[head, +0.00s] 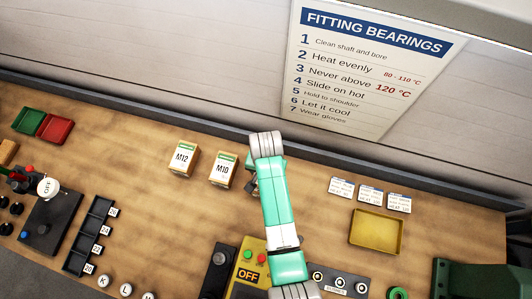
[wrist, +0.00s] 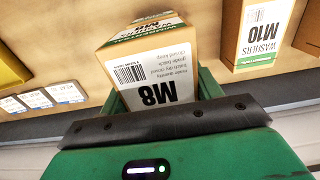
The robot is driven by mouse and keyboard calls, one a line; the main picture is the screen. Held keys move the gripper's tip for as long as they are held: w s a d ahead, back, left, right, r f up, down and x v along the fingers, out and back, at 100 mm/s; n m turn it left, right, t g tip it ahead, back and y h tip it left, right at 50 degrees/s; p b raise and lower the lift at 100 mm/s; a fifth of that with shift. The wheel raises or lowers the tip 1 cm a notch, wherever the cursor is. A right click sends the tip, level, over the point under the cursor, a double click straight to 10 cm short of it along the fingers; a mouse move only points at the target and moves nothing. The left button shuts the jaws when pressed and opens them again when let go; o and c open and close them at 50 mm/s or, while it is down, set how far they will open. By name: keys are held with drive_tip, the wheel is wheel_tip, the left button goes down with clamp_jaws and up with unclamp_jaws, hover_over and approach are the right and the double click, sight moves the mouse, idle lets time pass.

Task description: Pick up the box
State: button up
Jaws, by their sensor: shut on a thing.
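In the wrist view, a cardboard box marked M8 (wrist: 150,68), with a white label, barcode and green top band, sits between the green fingers of my gripper (wrist: 163,92). The gripper is shut on this box. Its label appears upside down in this view. In the head view my arm covers the M8 box and most of the gripper, just right of the M10 box (head: 223,169). The M10 box also shows in the wrist view (wrist: 265,35), apart from the held box. I cannot tell whether the M8 box is clear of the bench.
An M12 box (head: 184,158) stands left of the M10 box. Three paper tags (head: 370,195) and a yellow tray (head: 377,231) lie to the right. A row of black bins (head: 90,236) and a yellow OFF control box (head: 248,268) are nearer. A dark ledge (head: 330,158) runs along the back.

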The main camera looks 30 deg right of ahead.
drive_tip(key=s+r, duration=0.1)
drive_tip(key=s, duration=1.5)
drive_tip(key=shift+r, duration=0.3)
drive_tip(key=shift+b, duration=0.3)
